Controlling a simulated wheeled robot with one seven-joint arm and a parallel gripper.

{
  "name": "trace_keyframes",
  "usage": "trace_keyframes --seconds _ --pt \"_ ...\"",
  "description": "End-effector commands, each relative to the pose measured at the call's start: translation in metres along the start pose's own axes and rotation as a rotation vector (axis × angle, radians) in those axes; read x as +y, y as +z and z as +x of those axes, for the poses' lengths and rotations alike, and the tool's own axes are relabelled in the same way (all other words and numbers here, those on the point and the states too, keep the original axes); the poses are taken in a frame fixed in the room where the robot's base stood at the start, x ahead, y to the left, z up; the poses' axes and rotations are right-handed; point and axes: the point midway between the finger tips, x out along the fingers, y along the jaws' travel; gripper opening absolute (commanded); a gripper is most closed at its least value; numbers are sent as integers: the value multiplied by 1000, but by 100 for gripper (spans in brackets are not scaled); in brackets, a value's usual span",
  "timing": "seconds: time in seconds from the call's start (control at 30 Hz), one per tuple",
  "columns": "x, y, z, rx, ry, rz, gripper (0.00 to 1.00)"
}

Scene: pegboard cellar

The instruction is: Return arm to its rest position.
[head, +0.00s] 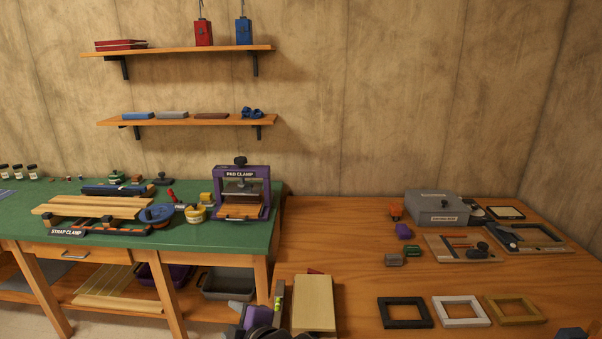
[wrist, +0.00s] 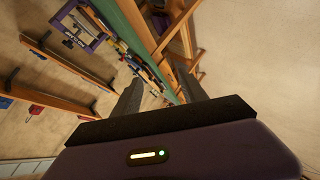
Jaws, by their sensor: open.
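My gripper (wrist: 160,76) shows in the wrist view with its two dark fingers apart and nothing between them. Beyond the fingers the wrist view is tilted, with the green bench edge, the shelves and the purple pad clamp (wrist: 76,30) at a distance. No finger appears to touch anything. In the head view, dark parts at the bottom edge near the middle may be my arm; the fingers cannot be made out there.
The green bench (head: 205,232) at left holds the pad clamp (head: 241,172) and strap clamp (head: 95,229). The wooden table (head: 340,240) at right holds a grey box (head: 437,208) and several frames. A light wooden board (head: 313,304) is near the bottom middle. Two shelves (head: 180,51) hang above.

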Motion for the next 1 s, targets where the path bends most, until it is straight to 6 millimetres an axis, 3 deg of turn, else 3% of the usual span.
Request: trace_keyframes --seconds 0.27,0.5,0.8,1.0 --pt "-29 32 -74 108 277 513 50" --pt "-56 71 -162 178 479 836 50" --pt "-95 106 -288 228 682 1081 50" --pt "-121 117 -371 218 770 1157 50"
